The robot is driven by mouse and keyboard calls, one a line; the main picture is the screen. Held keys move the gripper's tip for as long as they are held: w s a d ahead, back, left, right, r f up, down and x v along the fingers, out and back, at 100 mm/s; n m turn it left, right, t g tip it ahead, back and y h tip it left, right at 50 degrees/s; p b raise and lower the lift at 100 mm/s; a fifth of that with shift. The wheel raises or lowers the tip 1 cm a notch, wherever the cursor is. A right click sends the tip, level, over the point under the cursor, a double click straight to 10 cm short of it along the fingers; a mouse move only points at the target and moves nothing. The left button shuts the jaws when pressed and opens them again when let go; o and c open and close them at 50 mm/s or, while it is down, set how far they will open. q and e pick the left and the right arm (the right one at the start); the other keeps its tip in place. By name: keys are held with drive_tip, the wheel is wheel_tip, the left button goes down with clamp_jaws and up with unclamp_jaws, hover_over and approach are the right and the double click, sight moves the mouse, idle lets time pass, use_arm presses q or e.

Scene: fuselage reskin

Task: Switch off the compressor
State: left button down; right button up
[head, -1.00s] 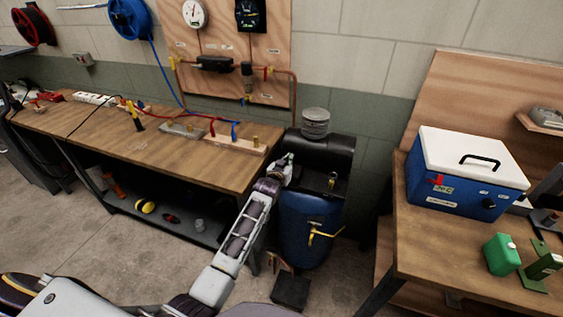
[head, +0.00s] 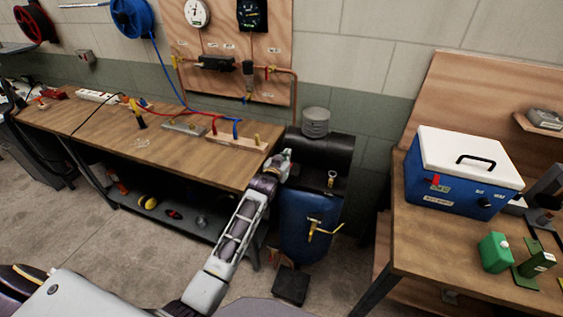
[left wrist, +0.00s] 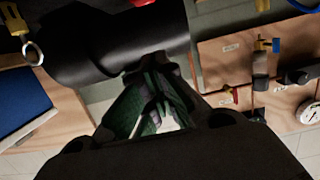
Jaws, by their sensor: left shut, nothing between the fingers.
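The compressor has a blue upright tank (head: 300,230) with a black motor cylinder (head: 330,150) on top and a grey ribbed filter can (head: 316,122). A yellow valve handle (head: 318,229) sits on the tank's front, and a small brass fitting (head: 332,180) stands on its top. My left gripper (head: 284,157) is shut and empty at the left end of the black cylinder. In the left wrist view its fingers (left wrist: 152,88) point at the black cylinder (left wrist: 120,45). A red part (left wrist: 143,2) shows at the top edge there. Contact cannot be told. My right gripper is not in view.
A wooden bench (head: 110,128) with hoses and fittings stands close left of the compressor. A pegboard with gauges (head: 230,55) is on the wall behind. On the right, a table (head: 420,245) carries a blue cooler box (head: 455,190) and a green can (head: 495,252). A black pedal-like block (head: 291,286) lies on the floor.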

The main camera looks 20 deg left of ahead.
use_arm(q)
drive_tip(key=shift+r+v, duration=0.25)
drive_tip(key=shift+v, duration=1.2)
drive_tip(key=shift+r+v, duration=0.2)
drive_tip(key=shift+v, duration=1.2)
drive_tip(key=shift+w+r, duration=0.1)
drive_tip(key=shift+w, duration=0.05)
drive_tip(key=s+d+f+m+g, duration=0.1)
drive_tip(key=s+f+g, duration=0.25)
drive_tip(key=f, duration=1.35)
drive_tip(key=s+f+g, duration=0.2)
drive_tip(key=s+f, duration=0.3)
drive_tip(key=f, duration=1.3)
drive_tip(key=s+a+f+g, duration=0.1)
drive_tip(key=s+f+g, duration=0.2)
drive_tip(key=s+f, duration=1.35)
drive_tip(key=s+a+f+g, duration=0.1)
drive_tip(key=s+f, duration=0.3)
drive_tip(key=s, duration=0.7)
drive_tip(key=s+a+f+g, duration=0.2)
drive_tip(key=s+f+g, duration=0.1)
drive_tip(key=s, duration=0.9)
drive_tip(key=s+a+f+m+g, duration=0.1)
drive_tip(key=s+f, duration=0.4)
drive_tip(key=s, duration=0.7)
drive_tip(key=shift+s+f+g+y, duration=0.2)
drive_tip(key=shift+f+g+y, duration=0.15)
drive_tip(key=shift+g, duration=0.2)
